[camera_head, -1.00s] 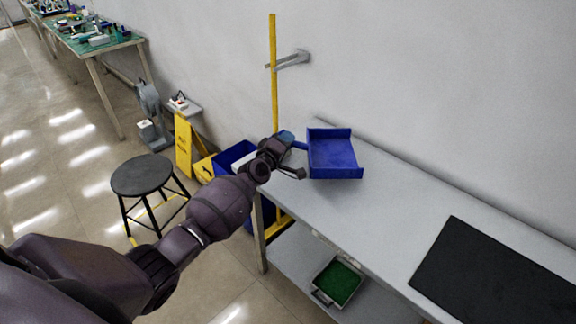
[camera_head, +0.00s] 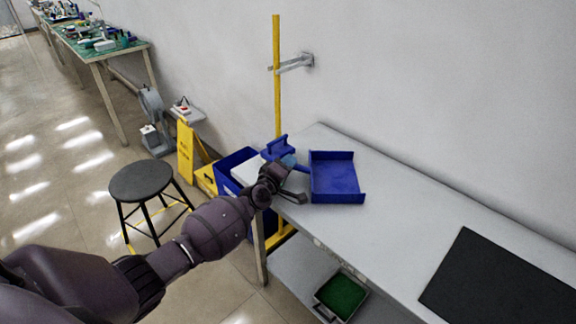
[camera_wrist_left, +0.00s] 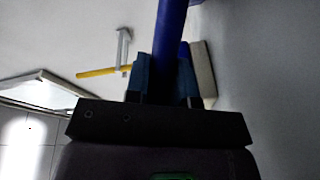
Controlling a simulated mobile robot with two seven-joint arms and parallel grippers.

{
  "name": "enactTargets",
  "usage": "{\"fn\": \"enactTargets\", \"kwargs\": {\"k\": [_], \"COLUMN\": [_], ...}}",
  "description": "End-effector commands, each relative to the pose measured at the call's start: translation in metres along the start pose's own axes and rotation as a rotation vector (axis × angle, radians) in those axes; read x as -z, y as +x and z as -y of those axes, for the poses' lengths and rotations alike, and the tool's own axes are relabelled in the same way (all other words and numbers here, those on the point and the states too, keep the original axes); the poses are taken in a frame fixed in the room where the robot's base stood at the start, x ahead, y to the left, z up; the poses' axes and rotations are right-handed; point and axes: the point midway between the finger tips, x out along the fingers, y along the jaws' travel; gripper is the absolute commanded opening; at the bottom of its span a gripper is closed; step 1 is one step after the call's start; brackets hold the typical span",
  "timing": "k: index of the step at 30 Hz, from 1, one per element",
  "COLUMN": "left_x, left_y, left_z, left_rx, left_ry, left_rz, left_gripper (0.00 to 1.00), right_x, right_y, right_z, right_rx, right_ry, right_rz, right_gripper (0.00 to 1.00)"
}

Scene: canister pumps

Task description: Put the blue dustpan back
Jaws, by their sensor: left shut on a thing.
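The blue dustpan (camera_head: 336,178) is at the left end of the grey table, its pan to the right of my left gripper (camera_head: 289,172). In the head view I cannot tell whether the pan touches the tabletop or hangs just above it. My left gripper is shut on the dustpan's handle. In the left wrist view the blue handle (camera_wrist_left: 172,30) runs up from between the two fingers (camera_wrist_left: 163,82). A grey wall bracket (camera_head: 294,63) sticks out beside a yellow pole (camera_head: 277,90). My right gripper is not in view.
The grey table (camera_head: 400,215) runs along the wall, with a black mat (camera_head: 505,285) at its right. A green-lined tray (camera_head: 341,296) sits on the shelf below. A blue bin (camera_head: 230,165), yellow floor sign (camera_head: 186,150) and black stool (camera_head: 140,181) stand to the left.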

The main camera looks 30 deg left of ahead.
Motion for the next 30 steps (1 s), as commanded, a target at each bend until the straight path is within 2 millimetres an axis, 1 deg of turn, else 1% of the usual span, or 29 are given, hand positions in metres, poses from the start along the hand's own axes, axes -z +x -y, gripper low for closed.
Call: {"fn": "enactTargets", "kwargs": {"k": [3,4,6,9,16,20,26,30], "left_x": [-0.002,-0.002,-0.001,-0.001,-0.001,0.001,0.001,0.001], "left_y": [0.000,0.000,0.000,0.000,0.000,0.000,-0.023,-0.046], "left_z": [0.004,0.004,0.003,0.003,0.003,-0.003,-0.002,-0.003], "left_rx": [0.001,0.002,0.001,0.000,0.000,-0.002,0.000,-0.001], "left_ry": [-0.001,-0.001,-0.001,-0.001,0.000,0.000,-0.001,0.000], "left_rz": [0.000,0.001,0.000,0.000,0.000,0.000,0.000,0.000], "left_gripper": [0.00,0.24,0.35,0.48,0.48,0.48,0.48,0.48], "right_x": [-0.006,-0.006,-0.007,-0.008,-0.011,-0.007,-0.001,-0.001], "right_y": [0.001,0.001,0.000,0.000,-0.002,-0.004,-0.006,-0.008], "right_z": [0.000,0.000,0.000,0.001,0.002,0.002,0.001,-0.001], "right_rx": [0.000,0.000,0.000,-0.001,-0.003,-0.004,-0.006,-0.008], "right_ry": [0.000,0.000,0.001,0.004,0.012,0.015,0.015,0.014], "right_rz": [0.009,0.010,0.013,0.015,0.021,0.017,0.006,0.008], "right_gripper": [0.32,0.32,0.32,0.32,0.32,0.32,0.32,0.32]}}
